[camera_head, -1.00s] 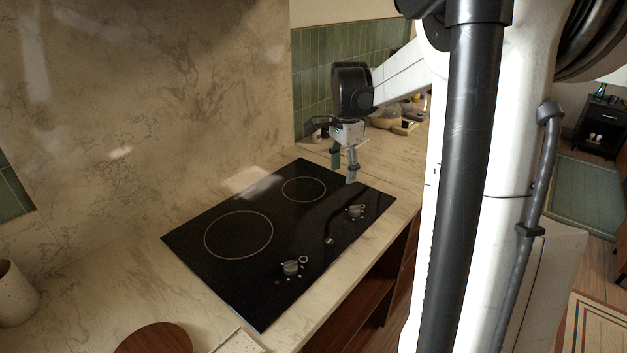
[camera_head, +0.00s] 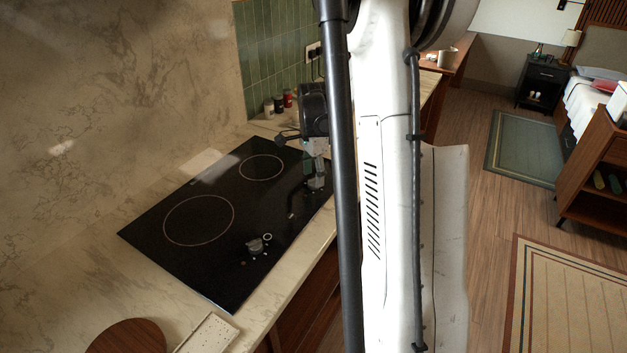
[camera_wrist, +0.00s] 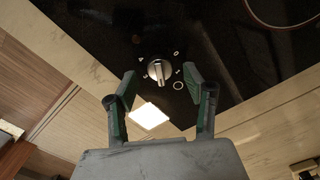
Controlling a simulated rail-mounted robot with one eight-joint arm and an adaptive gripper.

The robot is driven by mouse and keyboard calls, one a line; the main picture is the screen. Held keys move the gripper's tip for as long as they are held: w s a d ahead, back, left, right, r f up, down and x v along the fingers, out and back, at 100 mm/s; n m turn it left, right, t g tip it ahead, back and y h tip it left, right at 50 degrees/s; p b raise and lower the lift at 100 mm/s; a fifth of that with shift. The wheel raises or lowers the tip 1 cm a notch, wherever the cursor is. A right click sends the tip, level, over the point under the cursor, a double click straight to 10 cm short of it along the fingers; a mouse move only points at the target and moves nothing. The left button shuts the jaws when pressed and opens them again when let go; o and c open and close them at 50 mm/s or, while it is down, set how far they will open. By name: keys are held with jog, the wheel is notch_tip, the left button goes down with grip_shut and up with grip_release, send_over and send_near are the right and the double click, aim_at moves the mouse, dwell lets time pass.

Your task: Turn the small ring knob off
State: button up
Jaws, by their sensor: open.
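The small ring knob (camera_wrist: 159,72) is a silver round knob with a raised bar grip on the black hob. In the wrist view it sits between and just ahead of my fingertips, its bar running nearly up and down. White marks surround it. My gripper (camera_wrist: 160,80) is open, with one green-padded finger on each side and visible room around the knob. In the head view my gripper (camera_head: 315,184) is low over the hob's right side and hides this knob. The small ring (camera_head: 261,167) lies at the hob's far end.
A second knob (camera_head: 255,245) stands nearer on the hob (camera_head: 200,270), by the large ring (camera_head: 198,220). Small jars (camera_head: 278,103) stand beyond the hob by the green tiles. A round wooden board (camera_head: 125,338) and a pale tray (camera_head: 207,333) lie in front.

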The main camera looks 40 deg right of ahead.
aim_at(314, 183)
jog(key=shift+f, duration=1.2)
jog(key=shift+c, duration=0.5)
jog(key=c, duration=1)
